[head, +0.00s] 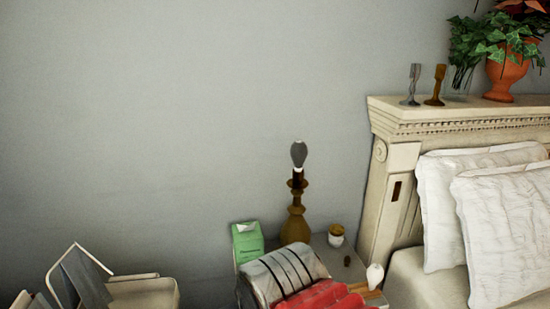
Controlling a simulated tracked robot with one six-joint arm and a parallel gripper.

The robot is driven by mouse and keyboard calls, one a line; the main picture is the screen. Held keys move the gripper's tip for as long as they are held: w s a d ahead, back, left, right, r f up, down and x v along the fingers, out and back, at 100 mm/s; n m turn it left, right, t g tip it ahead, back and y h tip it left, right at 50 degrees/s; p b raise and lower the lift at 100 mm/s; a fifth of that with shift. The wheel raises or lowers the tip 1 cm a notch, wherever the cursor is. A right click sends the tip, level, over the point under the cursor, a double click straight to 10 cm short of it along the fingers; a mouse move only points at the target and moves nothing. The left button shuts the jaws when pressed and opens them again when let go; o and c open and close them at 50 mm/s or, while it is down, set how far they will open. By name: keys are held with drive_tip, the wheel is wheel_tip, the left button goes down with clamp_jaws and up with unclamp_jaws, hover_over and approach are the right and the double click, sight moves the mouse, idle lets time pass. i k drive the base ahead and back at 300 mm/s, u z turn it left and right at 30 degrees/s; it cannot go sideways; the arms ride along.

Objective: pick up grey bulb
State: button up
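The grey bulb (299,154) sits upright on top of a brown turned lamp base (295,222) with a dark neck. The lamp has no shade, and the bulb stands out clear against the grey wall. The lamp stands on a grey surface beside the bed, near the wall. Its lower part is close behind the other items there. My gripper is not in view.
Around the lamp are a green box (247,241), a small jar with a brown lid (336,235), a grey black-striped object (283,275), a red item (325,297) and a small white bulb-shaped object (375,275). The bed's headboard (398,185) rises at right. Cream furniture (143,290) is lower left.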

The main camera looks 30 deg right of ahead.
sight(298, 150)
drive_tip(key=u, duration=2.35)
drive_tip(key=k, duration=0.45)
drive_tip(key=z, duration=1.4)
